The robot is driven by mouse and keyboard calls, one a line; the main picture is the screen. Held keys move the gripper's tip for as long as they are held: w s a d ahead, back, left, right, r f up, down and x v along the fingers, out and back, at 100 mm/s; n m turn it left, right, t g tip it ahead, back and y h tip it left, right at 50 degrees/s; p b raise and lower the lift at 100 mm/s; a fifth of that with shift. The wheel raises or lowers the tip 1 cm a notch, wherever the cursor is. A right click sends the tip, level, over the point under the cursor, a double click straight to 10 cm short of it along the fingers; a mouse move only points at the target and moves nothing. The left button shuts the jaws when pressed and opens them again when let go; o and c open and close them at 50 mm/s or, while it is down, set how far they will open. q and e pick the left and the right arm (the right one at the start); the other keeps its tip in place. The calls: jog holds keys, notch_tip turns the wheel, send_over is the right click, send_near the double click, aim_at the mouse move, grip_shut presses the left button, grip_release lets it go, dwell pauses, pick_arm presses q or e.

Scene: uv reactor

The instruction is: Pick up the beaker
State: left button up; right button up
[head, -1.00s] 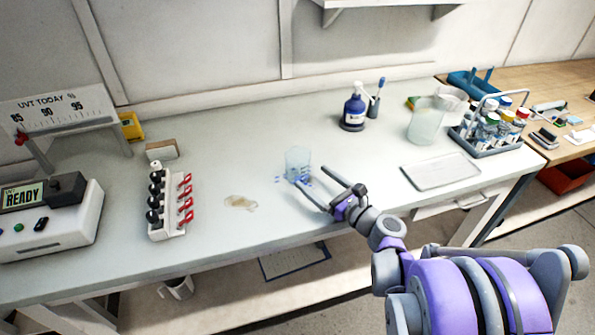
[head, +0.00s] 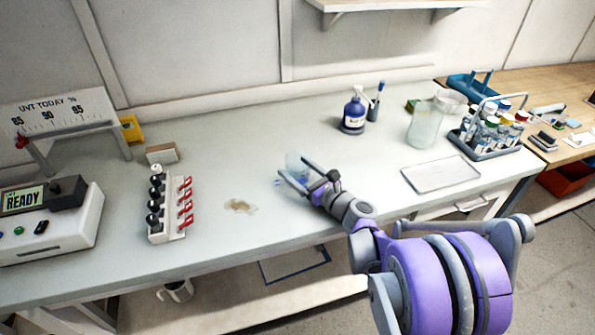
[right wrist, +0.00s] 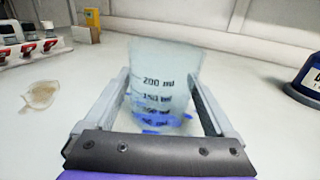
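The beaker (head: 296,163) is a clear, pale blue glass with blue marks near its base, standing upright on the white bench. In the right wrist view the beaker (right wrist: 163,85) shows dark volume marks such as 200 ml. My right gripper (head: 293,177) is open, with one finger on each side of the beaker's lower part. In the right wrist view the right gripper (right wrist: 160,88) has a finger on the left and one on the right, and I cannot tell whether either touches the glass. My left gripper is not in view.
A brown stain (head: 240,206) and a rack with black knobs and red clips (head: 168,205) lie left of the beaker. A blue pump bottle (head: 354,113), a larger clear beaker (head: 424,127) and a flat tray (head: 440,174) are to the right. Bench space behind the beaker is clear.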

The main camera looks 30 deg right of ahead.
jog(key=c, duration=1)
